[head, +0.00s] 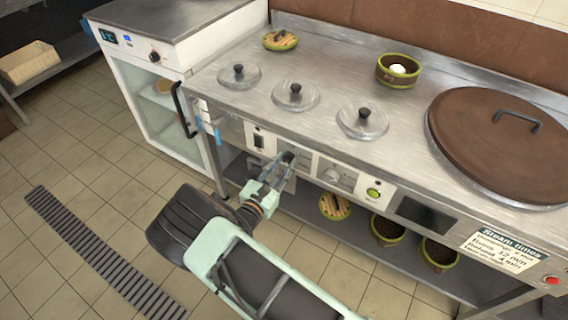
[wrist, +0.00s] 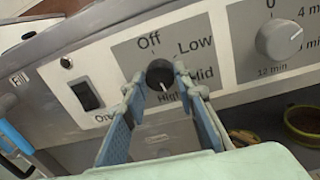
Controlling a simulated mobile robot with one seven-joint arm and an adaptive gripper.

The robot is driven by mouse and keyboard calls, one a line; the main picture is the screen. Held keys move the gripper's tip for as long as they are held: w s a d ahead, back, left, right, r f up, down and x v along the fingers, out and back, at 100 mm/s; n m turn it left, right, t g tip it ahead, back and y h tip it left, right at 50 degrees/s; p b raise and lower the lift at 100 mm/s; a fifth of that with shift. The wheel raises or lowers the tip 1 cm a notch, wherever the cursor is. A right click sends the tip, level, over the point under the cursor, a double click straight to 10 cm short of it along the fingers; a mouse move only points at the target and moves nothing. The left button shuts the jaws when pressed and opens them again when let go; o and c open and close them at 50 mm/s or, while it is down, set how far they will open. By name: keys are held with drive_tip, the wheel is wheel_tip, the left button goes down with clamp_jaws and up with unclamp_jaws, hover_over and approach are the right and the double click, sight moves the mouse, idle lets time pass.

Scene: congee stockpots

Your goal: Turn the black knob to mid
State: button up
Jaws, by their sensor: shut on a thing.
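The black knob (wrist: 159,74) sits on a grey dial plate on the counter's front panel, and it also shows in the head view (head: 288,157). Its labels read Off at the top, Low at upper right, Mid at right and High below. The knob's white pointer line points down and slightly right, toward High. My gripper (wrist: 155,82) is shut on the black knob, with one blue-grey finger on each side of it. In the head view, my gripper (head: 286,162) reaches the front panel, and its fingers partly cover the dial plate.
A black rocker switch (wrist: 86,95) is left of the dial plate. A black handle (head: 184,108) sticks out at the counter's left end. Bowls stand on the shelf below.

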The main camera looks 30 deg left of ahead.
drive_tip(key=n, duration=0.9)
drive_tip(key=shift+n+g, duration=0.3)
drive_tip(key=shift+n, duration=0.1)
idle(0.4)
drive_tip(key=o, duration=1.2)
drive_tip(key=shift+c, duration=0.2)
drive_tip(key=shift+s+r, duration=0.1)
drive_tip(key=s, duration=1.1)
drive_tip(key=shift+s+a+r, duration=0.15)
drive_tip(key=shift+s+r, duration=0.1)
drive_tip(key=shift+s, duration=0.15)
